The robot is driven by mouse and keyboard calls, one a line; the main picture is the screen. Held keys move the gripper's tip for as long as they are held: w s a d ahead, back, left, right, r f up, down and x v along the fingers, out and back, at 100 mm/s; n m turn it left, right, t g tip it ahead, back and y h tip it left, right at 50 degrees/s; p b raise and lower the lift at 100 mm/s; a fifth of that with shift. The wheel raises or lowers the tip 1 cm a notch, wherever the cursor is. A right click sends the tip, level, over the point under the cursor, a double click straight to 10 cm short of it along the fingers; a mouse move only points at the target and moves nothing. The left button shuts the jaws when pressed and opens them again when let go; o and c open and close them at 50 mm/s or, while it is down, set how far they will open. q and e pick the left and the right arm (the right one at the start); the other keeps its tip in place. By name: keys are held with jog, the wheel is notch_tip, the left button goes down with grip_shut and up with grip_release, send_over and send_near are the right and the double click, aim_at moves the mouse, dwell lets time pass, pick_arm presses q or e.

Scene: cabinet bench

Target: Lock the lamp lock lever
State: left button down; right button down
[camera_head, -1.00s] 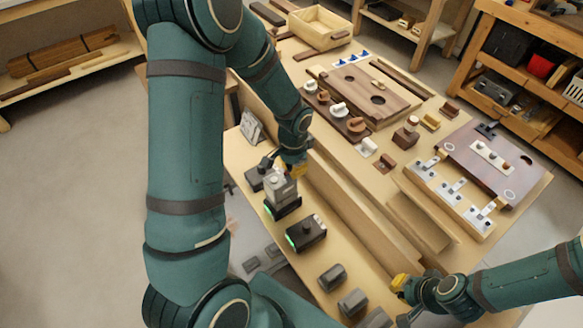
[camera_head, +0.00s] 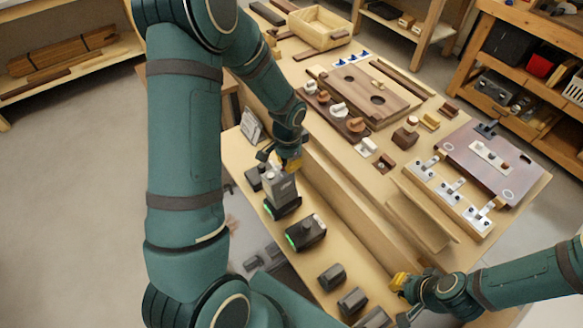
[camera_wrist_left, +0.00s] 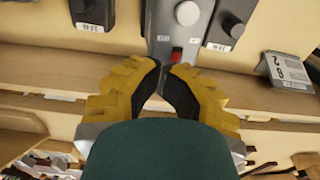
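A grey lamp-like block (camera_head: 281,190) stands on a dark base with a green-lit edge, on the front ledge of the bench in the head view. My left gripper (camera_head: 284,160) is over its far end. In the left wrist view a grey unit (camera_wrist_left: 181,30) with a round knob and a small red part (camera_wrist_left: 176,54) lies just past the yellow left fingertips (camera_wrist_left: 166,68). The tips are close together with a narrow gap; whether they pinch anything is not clear. Which part is the lock lever is unclear. My right gripper (camera_head: 400,283) is by the ledge's right end, fingers unclear.
A second dark unit with green light (camera_head: 306,233) stands beside the block. Several dark grey blocks (camera_head: 332,276) lie nearer. A tilted card (camera_head: 251,124) stands at the ledge's far end. A raised bench holds a wooden board (camera_head: 365,90) and a purple panel (camera_head: 490,165).

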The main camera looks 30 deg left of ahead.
pick_arm(q)
jog(key=shift+w+a+f, duration=0.1)
jog(key=shift+w+a, duration=0.05)
jog(key=shift+a, duration=0.35)
jog(key=shift+d+r+p, duration=0.3)
jog(key=shift+r+p, duration=0.1)
jog(key=shift+r, duration=0.15)
jog(key=shift+d+r+p, duration=0.3)
jog(key=shift+r+p, duration=0.05)
jog(key=shift+r, duration=0.2)
jog(key=shift+r, duration=0.1)
notch_tip(320, 180, up, 7)
jog(key=p, duration=0.5)
dwell(0.4)
